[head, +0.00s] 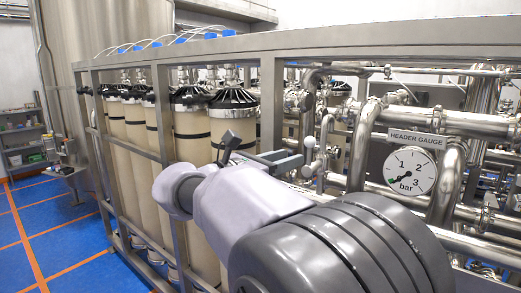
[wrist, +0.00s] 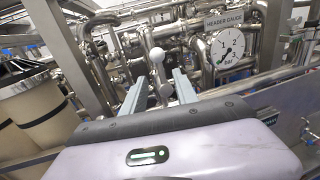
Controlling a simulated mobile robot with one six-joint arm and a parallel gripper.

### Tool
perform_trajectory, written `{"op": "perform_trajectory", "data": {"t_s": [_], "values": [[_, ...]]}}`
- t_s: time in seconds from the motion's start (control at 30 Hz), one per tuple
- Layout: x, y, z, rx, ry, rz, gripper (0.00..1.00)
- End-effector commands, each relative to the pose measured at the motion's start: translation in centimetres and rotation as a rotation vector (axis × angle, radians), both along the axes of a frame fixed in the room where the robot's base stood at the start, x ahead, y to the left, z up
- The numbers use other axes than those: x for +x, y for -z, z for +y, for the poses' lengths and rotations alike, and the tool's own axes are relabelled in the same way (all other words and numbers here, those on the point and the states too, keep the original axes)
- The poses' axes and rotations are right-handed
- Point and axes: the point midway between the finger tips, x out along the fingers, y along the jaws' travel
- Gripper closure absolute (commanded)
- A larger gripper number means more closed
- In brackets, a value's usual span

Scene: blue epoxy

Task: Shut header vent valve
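The pale lever with ball ends, probably the header vent valve handle, shows in the wrist view (wrist: 157,56), with a lower knob beside it. In the head view its upper knob (head: 309,142) stands just beyond my fingertips. My gripper (wrist: 159,76) is open, its two grey fingers apart with the lever between or just beyond them; contact cannot be told. My gripper also shows side-on in the head view (head: 285,158). The valve body is partly hidden by my gripper and pipes. The header gauge (head: 410,171) has its needle pointing low left, near a green mark.
Steel pipes (head: 460,122) crowd behind and right of my gripper. A steel frame (head: 271,110) with an upright and top rail stands close by. Tall beige filter vessels (head: 192,135) line the left. Blue floor (head: 40,215) is open at far left.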

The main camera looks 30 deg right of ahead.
Motion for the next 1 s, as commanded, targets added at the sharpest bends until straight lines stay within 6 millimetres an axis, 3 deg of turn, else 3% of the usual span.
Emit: {"op": "perform_trajectory", "data": {"t_s": [0.1, 0.3, 0.5, 0.73, 0.77, 0.93, 1.0], "values": [[0.5, -0.2, -3.5, 0.0, 0.005, -0.001, 0.65], [1.3, -0.2, -7.3, 0.001, 0.002, -0.001, 0.65], [1.7, 0.0, -8.7, 0.001, 0.0, -0.002, 0.65], [1.7, 0.0, -8.7, 0.001, -0.001, -0.002, 0.65], [1.7, 0.0, -8.7, 0.001, -0.001, -0.002, 0.67], [1.7, 0.0, -8.7, 0.001, -0.001, -0.002, 1.0], [1.7, 0.0, -8.7, 0.001, -0.001, -0.002, 1.0]]}}
